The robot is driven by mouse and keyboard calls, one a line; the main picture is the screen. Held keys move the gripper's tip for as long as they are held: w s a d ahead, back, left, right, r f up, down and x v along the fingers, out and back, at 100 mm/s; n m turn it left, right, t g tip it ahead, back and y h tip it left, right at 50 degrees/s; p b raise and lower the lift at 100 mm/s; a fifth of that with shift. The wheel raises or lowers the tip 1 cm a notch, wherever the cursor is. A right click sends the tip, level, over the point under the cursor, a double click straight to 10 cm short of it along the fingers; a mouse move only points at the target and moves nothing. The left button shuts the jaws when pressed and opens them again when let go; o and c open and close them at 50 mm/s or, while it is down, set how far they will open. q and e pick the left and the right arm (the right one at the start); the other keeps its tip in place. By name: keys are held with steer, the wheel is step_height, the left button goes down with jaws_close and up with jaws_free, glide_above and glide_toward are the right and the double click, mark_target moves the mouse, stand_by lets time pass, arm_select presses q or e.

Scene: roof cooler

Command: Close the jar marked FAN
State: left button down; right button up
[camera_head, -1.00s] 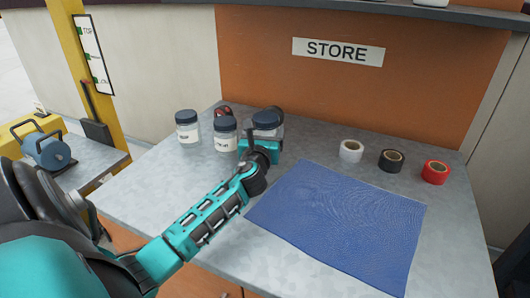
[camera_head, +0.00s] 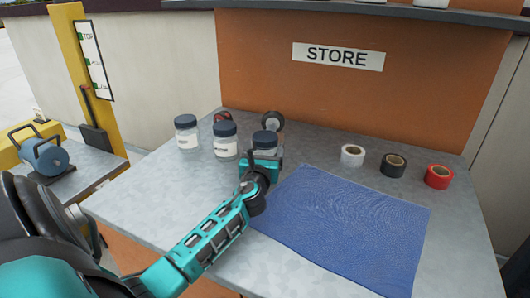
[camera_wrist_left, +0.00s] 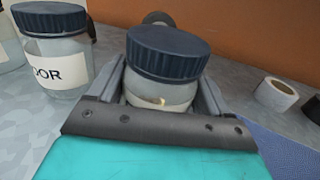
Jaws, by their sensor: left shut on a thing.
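Three clear jars with dark blue lids stand at the back left of the table. The right one, a jar (camera_wrist_left: 160,96), is between the fingers of my left gripper (camera_wrist_left: 163,88), which is shut on its body. Its lid (camera_wrist_left: 168,52) sits on top in the left wrist view and also shows in the head view (camera_head: 265,138). No label on this jar can be read. The middle jar (camera_head: 225,146) has a label ending in "OOR" in the left wrist view (camera_wrist_left: 50,72). The left jar (camera_head: 187,137) has a label too small to read. My right gripper is out of view.
A dark round object (camera_head: 272,121) stands behind the held jar and a red item (camera_head: 222,116) behind the middle one. A blue mat (camera_head: 345,230) lies to the right. White (camera_head: 352,155), black (camera_head: 393,165) and red (camera_head: 438,176) tape rolls stand beyond it.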

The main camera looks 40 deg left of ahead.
arm_select(q)
steer(key=shift+f, duration=0.2)
jaws_free()
steer(key=shift+r, duration=0.15)
steer(key=shift+s+d, duration=0.1)
steer(key=shift+s, duration=0.05)
steer(key=v, duration=1.1)
steer(key=shift+s+d+p, duration=0.15)
steer(key=shift+s+p, duration=0.2)
steer(key=shift+p, duration=0.05)
